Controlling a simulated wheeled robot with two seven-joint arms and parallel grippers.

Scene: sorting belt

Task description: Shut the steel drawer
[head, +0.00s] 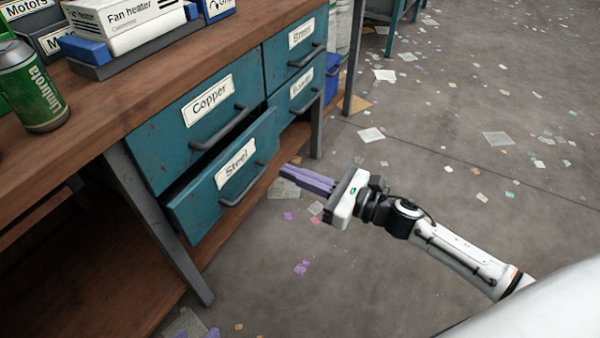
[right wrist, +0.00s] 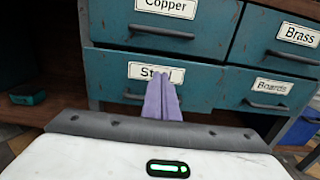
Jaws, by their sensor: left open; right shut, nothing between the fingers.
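The teal steel drawer (head: 225,178), labelled "Steel", is pulled partly out below the copper drawer (head: 205,115), with a dark gap above its front. My left gripper is not in view.
A wooden bench top (head: 140,95) runs above the drawers, with a green can (head: 32,88) and a fan heater box (head: 125,22) on it. A bench leg (head: 160,225) stands left of the drawer. The floor to the right is open, with scattered paper scraps.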

